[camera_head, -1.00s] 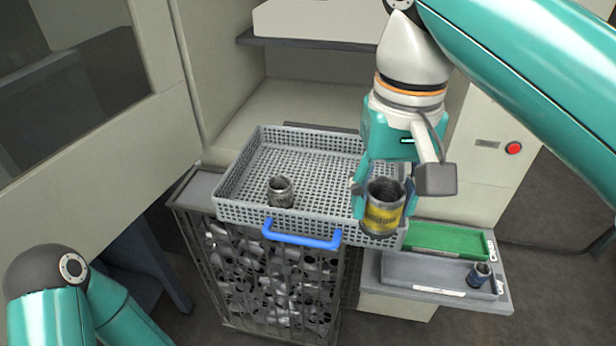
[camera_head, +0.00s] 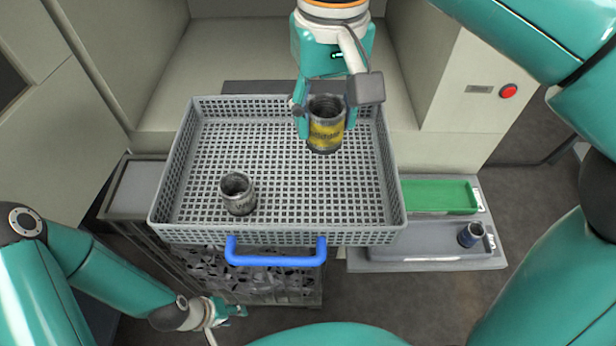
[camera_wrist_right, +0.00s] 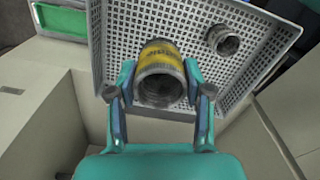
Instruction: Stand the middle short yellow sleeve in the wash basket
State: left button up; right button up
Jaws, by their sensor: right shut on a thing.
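My right gripper (camera_head: 322,108) is shut on the yellow sleeve (camera_head: 327,134), a short grey tube with a yellow band. The sleeve is upright, open end up, over the right back part of the grey wash basket (camera_head: 290,238). I cannot tell whether its bottom touches the basket floor. In the right wrist view the sleeve (camera_wrist_right: 160,62) sits between the two fingers (camera_wrist_right: 160,97), with the basket mesh beyond it. My left gripper (camera_head: 222,310) is low at the front left, away from the basket; its finger opening is too small to tell.
A grey sleeve (camera_head: 238,196) stands in the basket's front left part. A blue handle (camera_head: 276,252) is on the basket's front. The basket's middle is clear.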

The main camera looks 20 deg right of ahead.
aim_at(324, 138)
notch_tip(324, 138, down, 12)
jog(key=shift+f+b, duration=0.1)
jog(key=shift+b, duration=0.6)
jog(key=shift+f, duration=2.15)
jog(key=shift+f, duration=0.2)
jog(key=o, duration=1.4)
jog(key=shift+w, duration=0.1)
jog(key=shift+r, duration=0.15)
notch_tip(324, 138, up, 11)
jog(key=shift+a+f+p, duration=0.1)
jog(key=shift+f+p, duration=0.05)
jog(key=shift+p, duration=0.3)
jog(key=shift+r, duration=0.7)
